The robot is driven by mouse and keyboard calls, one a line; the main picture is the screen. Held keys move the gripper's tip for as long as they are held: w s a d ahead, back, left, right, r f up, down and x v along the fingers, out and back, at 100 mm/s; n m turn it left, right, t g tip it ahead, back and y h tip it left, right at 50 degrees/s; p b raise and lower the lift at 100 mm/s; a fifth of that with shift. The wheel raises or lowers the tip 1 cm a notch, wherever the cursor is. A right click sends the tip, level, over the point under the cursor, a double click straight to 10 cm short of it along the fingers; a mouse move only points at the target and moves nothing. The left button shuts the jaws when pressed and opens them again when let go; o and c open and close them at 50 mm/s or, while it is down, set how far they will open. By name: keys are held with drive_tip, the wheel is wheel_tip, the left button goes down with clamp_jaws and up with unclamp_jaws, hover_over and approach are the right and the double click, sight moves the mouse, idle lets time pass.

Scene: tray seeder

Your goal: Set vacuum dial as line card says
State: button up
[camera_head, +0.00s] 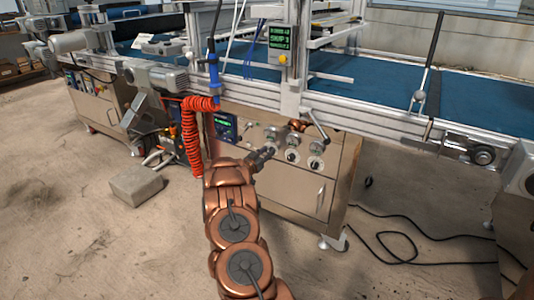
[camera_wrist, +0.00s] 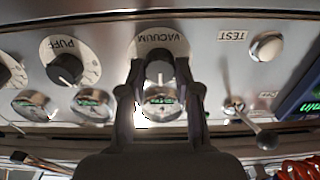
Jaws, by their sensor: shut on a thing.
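The vacuum dial (camera_wrist: 159,42), a pale plate lettered VACUUM around a dark knob (camera_wrist: 160,66), is upside down at the upper middle of the wrist view. My gripper (camera_wrist: 161,78) has a finger on each side of that knob and is shut on it. The knob's pointer and scale setting cannot be read. A gauge (camera_wrist: 161,104) shows between the fingers. In the head view my gripper (camera_head: 268,152) reaches the control panel, hiding part of it.
The wrist view shows a PUFF dial (camera_wrist: 66,68), a TEST button (camera_wrist: 267,46), a lever switch (camera_wrist: 236,105) and a lit display (camera_wrist: 305,100). In the head view a coiled orange hose (camera_head: 193,140) hangs left of the panel. A grey block (camera_head: 137,185) and black cables (camera_head: 400,240) lie on the floor.

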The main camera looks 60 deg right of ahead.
clamp_jaws()
drive_tip(key=shift+f+m+b, duration=0.15)
drive_tip(key=shift+m+b, duration=0.15)
drive_tip(key=shift+m, duration=2.7)
drive_tip(key=shift+s, duration=0.1)
drive_tip(key=o, duration=0.8)
unclamp_jaws()
drive_tip(key=shift+a, duration=0.1)
